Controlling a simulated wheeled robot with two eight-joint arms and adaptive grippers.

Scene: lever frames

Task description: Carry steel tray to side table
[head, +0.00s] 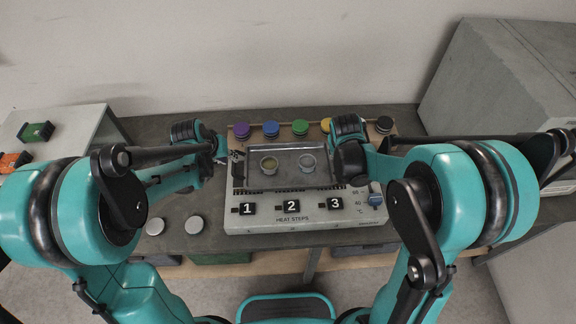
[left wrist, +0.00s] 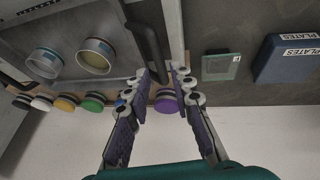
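The steel tray (head: 288,162) sits on a grey heater unit marked HEAT STEPS (head: 290,222) and holds two small round cups, one with yellowish contents (head: 269,165) and one greyish (head: 307,162). My left gripper (head: 220,152) is at the tray's left end. In the left wrist view my left gripper (left wrist: 162,76) has its fingers apart, with the tray's black handle (left wrist: 146,40) reaching between the fingertips; contact is unclear. My right gripper (head: 350,150) is at the tray's right end, its fingertips hidden. A pale side table (head: 75,118) stands at the left.
A row of coloured round pots, including purple (head: 241,130) and green (head: 300,127), stands behind the tray. Two grey discs lie left of the heater. Green (head: 36,131) and orange items occupy the side table. A large grey block (head: 490,75) stands right.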

